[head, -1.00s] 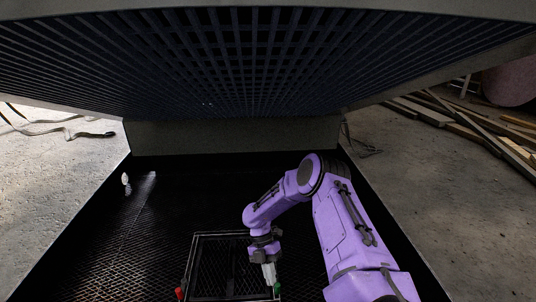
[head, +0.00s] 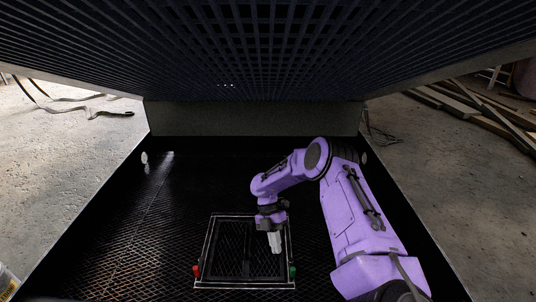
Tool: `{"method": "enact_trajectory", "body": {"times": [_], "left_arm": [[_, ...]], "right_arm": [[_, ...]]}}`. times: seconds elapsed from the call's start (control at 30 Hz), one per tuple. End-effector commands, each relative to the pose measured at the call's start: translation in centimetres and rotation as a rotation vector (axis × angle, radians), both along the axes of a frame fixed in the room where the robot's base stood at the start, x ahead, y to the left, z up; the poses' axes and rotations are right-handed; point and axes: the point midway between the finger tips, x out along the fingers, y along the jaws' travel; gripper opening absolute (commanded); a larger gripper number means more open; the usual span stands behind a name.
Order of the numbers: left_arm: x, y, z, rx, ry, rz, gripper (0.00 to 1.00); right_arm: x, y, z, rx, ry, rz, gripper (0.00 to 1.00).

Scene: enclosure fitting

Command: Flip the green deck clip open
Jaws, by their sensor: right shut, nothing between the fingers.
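The green deck clip (head: 293,271) is a small upright green piece at the right front corner of a framed mesh panel (head: 245,285) on the dark deck. Whether it is open or closed is too small to tell. My right gripper (head: 276,249) points down over the panel's right side, just behind and left of the green clip. Its pale fingers are shut and empty, and they look apart from the clip. My left gripper is out of view.
A red clip (head: 196,271) stands at the panel's left front corner. Low dark side walls and a pale back wall (head: 255,119) enclose the deck. A dark grid (head: 240,60) hangs overhead. The mesh floor (head: 150,230) left of the panel is clear.

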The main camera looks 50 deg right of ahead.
Motion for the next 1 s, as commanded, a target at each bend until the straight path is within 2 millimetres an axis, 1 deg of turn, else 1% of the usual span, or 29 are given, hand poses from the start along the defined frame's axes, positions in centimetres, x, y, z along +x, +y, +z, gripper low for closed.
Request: {"method": "enact_trajectory", "body": {"times": [0.03,0.1,0.2,0.3,0.47,1.0], "left_arm": [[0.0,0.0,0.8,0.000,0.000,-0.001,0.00],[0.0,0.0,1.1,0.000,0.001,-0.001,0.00],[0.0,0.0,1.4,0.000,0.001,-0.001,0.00],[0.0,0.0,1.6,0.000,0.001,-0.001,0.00],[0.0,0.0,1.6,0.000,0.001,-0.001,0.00],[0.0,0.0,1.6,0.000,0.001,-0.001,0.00]], "right_arm": [[0.9,-0.3,1.5,-0.002,-0.004,0.003,0.00],[1.9,-0.6,2.7,-0.001,-0.003,0.009,0.00],[3.0,-1.0,4.1,-0.001,-0.003,0.013,0.00],[3.7,-1.4,5.0,-0.001,-0.001,0.014,0.00],[3.9,-1.8,5.6,0.002,0.000,0.013,0.00],[3.8,-1.9,5.6,0.002,-0.001,0.010,0.00]]}}
